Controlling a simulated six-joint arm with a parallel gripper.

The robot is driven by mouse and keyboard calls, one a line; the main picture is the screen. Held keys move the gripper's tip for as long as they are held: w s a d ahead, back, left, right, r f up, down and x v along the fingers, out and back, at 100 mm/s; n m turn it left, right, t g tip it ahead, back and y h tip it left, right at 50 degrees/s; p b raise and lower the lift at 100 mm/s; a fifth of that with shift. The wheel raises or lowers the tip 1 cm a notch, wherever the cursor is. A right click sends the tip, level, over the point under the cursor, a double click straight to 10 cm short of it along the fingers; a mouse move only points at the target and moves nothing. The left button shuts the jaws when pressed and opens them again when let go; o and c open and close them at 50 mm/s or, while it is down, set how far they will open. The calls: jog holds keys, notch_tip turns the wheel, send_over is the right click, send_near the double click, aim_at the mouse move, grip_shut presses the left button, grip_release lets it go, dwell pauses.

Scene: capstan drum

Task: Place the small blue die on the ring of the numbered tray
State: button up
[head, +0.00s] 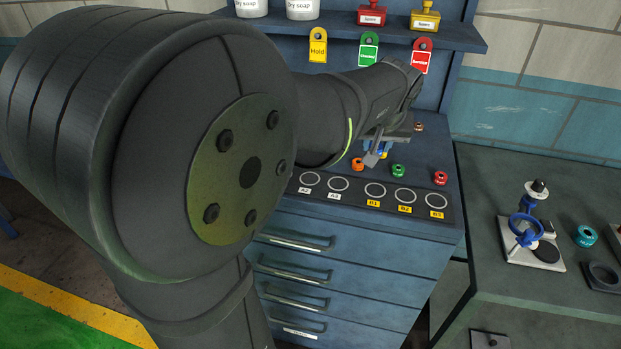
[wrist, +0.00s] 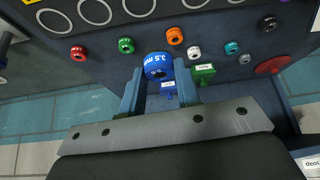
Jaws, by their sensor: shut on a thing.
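The blue die (wrist: 157,68), a round collar marked "3.5 mm", sits between my fingertips in the wrist view. My gripper (wrist: 160,80) is shut on it and appears to hold it above the bench top. In the head view my gripper (head: 374,156) is over the bench behind the tray, and the die is mostly hidden there. The numbered tray (head: 322,199) is a dark strip with pale rings in a row along the bench's front. Tags A2, A3, B1, B2 and B3 show. The rings in view are empty. The tray's left end is behind my arm.
Orange (head: 358,164), green (head: 398,171) and red (head: 440,178) dies stand between my gripper and the tray. White (wrist: 193,52) and teal (wrist: 231,47) dies stand nearby. A green tagged block (wrist: 203,74) is close beside a finger. A shelf (head: 440,35) is above.

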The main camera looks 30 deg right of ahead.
jog(key=w+a+n, duration=0.1)
jog(key=a, duration=0.5)
jog(key=w+a+f, duration=0.1)
jog(key=w+f, duration=0.1)
jog(key=w, duration=0.1)
jog(key=w+a+f, duration=0.1)
jog(key=w+f, duration=0.2)
jog(key=w, duration=0.1)
jog(key=w+a+f, duration=0.2)
jog(key=w, duration=0.1)
jog(key=shift+w+f, duration=0.3)
jog(key=shift+f, duration=1.95)
jog(key=o, duration=1.1)
jog(key=shift+f, duration=0.15)
jog(key=shift+c, duration=0.2)
